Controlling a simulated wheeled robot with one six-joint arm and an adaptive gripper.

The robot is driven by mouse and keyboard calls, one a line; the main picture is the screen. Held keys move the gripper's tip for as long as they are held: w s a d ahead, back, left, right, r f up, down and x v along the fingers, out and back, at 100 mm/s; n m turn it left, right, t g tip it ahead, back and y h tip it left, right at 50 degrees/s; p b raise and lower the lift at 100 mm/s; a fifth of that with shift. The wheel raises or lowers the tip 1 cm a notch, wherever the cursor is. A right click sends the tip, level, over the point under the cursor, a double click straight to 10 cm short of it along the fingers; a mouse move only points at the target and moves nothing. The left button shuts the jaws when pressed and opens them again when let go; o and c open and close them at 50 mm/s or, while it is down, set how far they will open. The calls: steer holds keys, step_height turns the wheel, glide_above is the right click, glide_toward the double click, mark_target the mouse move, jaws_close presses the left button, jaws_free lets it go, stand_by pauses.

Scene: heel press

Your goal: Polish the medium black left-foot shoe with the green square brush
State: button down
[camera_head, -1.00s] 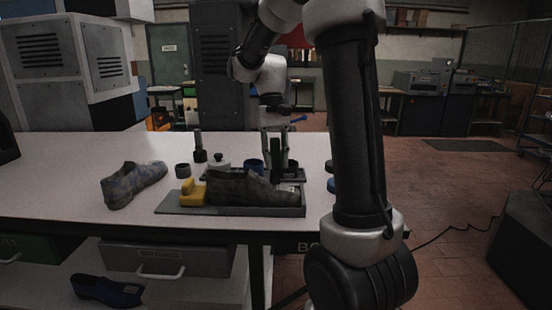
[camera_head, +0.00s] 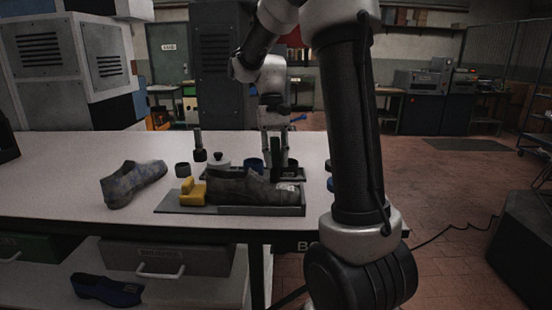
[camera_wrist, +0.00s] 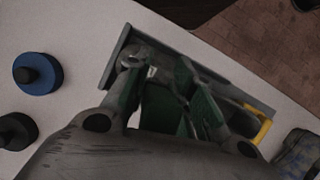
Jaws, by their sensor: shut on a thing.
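The dark shoe (camera_head: 232,189) lies in a grey tray (camera_head: 181,210) on the white table in the head view, with a pale label at its right end. My gripper (camera_head: 274,150) is above the shoe's right end, shut on the dark green brush (camera_head: 276,155). I cannot tell whether the brush touches the shoe.
A blue-grey shoe (camera_head: 133,183) lies further left. The table's front left is clear.

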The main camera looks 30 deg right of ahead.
mark_target(276, 139)
steer(key=shift+s+a, duration=0.75)
steer(key=shift+s, duration=0.35)
steer(key=shift+w+d, duration=0.45)
steer(key=shift+w, duration=0.2)
steer(key=shift+w+d, duration=0.45)
steer(key=shift+w, duration=0.2)
steer(key=shift+s+a, duration=0.45)
steer(key=shift+s, duration=0.2)
steer(key=shift+s+a, duration=0.45)
steer(key=shift+s, duration=0.2)
steer(key=shift+w+d, duration=0.5)
steer(key=shift+w, duration=0.15)
steer(key=shift+w+d, duration=0.45)
steer(key=shift+w, duration=0.2)
steer(key=shift+r, duration=3.5)
